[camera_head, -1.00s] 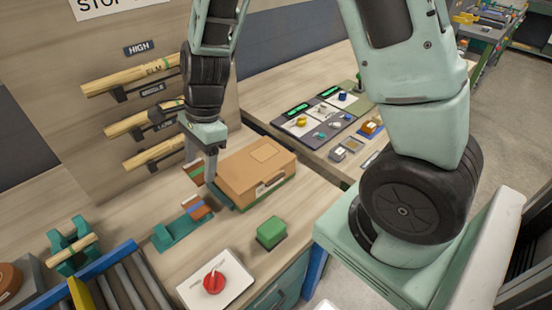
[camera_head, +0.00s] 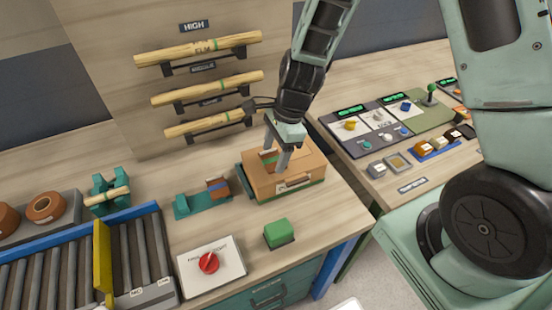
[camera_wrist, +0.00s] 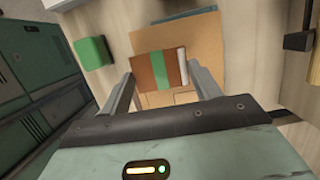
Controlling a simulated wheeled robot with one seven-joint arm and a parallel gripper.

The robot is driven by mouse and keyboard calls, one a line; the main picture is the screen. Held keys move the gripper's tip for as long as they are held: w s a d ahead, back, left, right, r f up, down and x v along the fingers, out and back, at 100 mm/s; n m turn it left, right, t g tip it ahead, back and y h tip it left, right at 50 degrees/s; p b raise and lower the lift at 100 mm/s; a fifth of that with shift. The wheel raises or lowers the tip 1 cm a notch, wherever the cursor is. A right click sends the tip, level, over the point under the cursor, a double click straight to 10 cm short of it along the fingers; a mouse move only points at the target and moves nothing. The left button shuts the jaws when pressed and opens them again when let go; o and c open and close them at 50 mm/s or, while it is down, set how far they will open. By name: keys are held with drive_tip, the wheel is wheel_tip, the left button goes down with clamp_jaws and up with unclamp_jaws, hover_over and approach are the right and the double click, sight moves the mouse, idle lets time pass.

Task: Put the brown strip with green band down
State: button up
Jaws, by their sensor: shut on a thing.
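The brown strip with a green band (camera_wrist: 152,72) is held between the two fingers of my gripper (camera_wrist: 160,76), which is shut on it. In the wrist view it also shows a pale end and lies over a cardboard box. In the head view the strip (camera_head: 268,156) and my gripper (camera_head: 276,158) are at the cardboard box (camera_head: 292,181), over its top. I cannot tell whether the strip touches the box. A finger partly covers the strip in the head view.
A teal holder (camera_head: 186,207) left of the box bears a brown strip with a blue band (camera_head: 217,188). A green block (camera_head: 279,232) and a red knob on a white plate (camera_head: 208,263) are in front. Racked wooden rods (camera_head: 207,85) stand behind. Bare bench lies between them.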

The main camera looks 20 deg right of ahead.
sight(276, 159)
drive_tip(key=shift+f, duration=1.5)
drive_tip(key=shift+f, duration=0.1)
drive_tip(key=o, duration=0.9)
drive_tip(key=shift+o, duration=0.2)
drive_tip(key=v, duration=1.2)
drive_tip(key=s+a+r+n+h, duration=0.1)
drive_tip(key=s+a+r+n, duration=0.1)
drive_tip(key=s+n, duration=0.4)
drive_tip(key=s+a+r+n, duration=0.2)
drive_tip(key=s+a+n, duration=0.2)
drive_tip(key=s+n, duration=0.3)
drive_tip(key=s+a+r+n+h, duration=0.1)
drive_tip(key=s+a+r+n, duration=0.1)
drive_tip(key=s+n, duration=0.5)
drive_tip(key=a+n, duration=0.1)
drive_tip(key=n, duration=0.5)
drive_tip(key=shift+a+r+h+b, duration=0.3)
drive_tip(key=shift+a+r+b, duration=0.05)
drive_tip(key=shift+b, duration=0.05)
